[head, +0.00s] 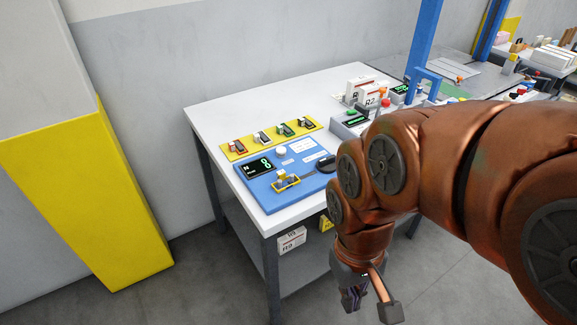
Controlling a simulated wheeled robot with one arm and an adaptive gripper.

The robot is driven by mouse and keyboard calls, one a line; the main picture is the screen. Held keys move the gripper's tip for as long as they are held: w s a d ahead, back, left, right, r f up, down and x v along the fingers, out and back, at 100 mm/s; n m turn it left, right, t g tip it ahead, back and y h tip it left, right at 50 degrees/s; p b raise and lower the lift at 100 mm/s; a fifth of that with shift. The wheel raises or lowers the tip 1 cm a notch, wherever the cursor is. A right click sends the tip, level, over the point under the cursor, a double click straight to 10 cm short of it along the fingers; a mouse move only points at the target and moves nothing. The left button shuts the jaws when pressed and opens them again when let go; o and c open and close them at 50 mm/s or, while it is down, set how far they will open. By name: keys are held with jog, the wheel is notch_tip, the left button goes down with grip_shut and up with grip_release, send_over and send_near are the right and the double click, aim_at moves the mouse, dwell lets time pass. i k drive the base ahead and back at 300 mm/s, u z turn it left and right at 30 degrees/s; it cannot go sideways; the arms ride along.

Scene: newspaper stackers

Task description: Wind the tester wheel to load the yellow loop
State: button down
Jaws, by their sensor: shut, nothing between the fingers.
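The blue tester board (268,195) lies on the near left part of the white table. Its black display (259,168) shows a green 8. The yellow loop (286,182) sits around a small fixture near the board's front edge, with a grey bar running from it towards the right. A dark round part (326,164), which looks like the wheel, sits at the board's right end, partly hidden by my arm. My gripper (371,305) hangs in front of the table, below its top, apart from the tester. It is shut and holds nothing.
A yellow strip (245,151) with several small clips lies behind the tester. Grey and white devices (362,90) stand further right, near a blue post (424,45). A yellow and grey pillar (95,200) stands left. The table's left back corner is clear.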

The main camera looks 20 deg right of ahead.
aim_at(327, 165)
jog(key=z, duration=1.75)
jog(key=i, duration=0.5)
jog(key=u, duration=2.4)
